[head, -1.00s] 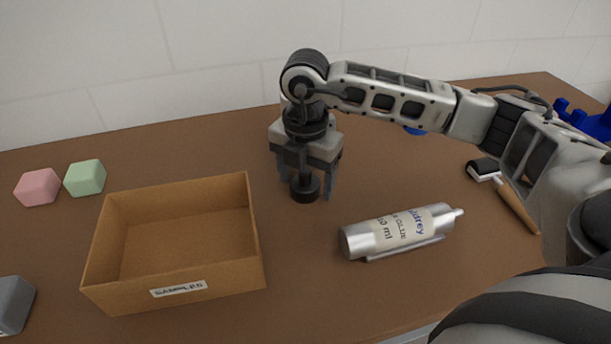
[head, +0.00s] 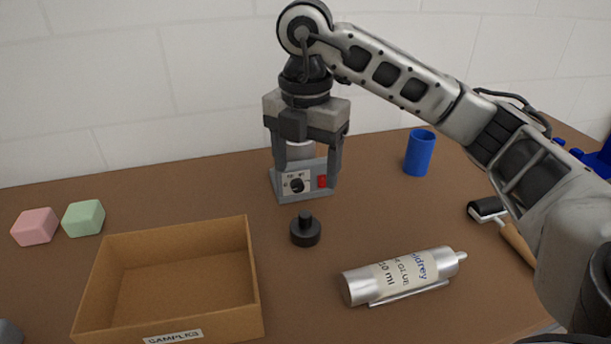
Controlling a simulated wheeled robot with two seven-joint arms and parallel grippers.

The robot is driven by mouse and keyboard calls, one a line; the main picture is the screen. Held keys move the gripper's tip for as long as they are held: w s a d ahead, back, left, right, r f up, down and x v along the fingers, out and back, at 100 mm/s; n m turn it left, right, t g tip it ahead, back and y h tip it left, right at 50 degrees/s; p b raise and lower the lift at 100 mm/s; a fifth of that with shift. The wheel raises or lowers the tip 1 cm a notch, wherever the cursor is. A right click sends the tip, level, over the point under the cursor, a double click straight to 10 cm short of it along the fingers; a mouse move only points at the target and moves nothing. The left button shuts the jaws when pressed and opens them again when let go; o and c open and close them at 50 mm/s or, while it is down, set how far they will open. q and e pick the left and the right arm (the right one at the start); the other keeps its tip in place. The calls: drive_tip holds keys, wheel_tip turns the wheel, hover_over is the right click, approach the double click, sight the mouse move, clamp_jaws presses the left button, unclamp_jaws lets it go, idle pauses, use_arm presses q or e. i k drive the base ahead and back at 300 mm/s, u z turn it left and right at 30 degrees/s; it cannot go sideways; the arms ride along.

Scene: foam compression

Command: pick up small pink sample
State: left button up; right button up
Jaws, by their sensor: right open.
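The small pink sample (head: 35,227) is a rounded block on the table at the far left, beside a green block (head: 84,218). My right gripper (head: 308,172) is open and points down, raised above the table right of the box. It is well to the right of the pink sample, with the box and green block between them. A black weight with a knob (head: 305,232) stands on the table below and in front of the gripper, apart from it. My left gripper is not in view.
An open cardboard box (head: 256,290) labelled for samples stands front left and looks empty. A grey device with a dial and red switch (head: 297,187) is behind the gripper. A silver glue bottle (head: 400,277), a blue cup (head: 420,153) and a roller (head: 489,209) are to the right.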

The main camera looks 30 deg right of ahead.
sight(37, 227)
drive_tip(key=k, duration=1)
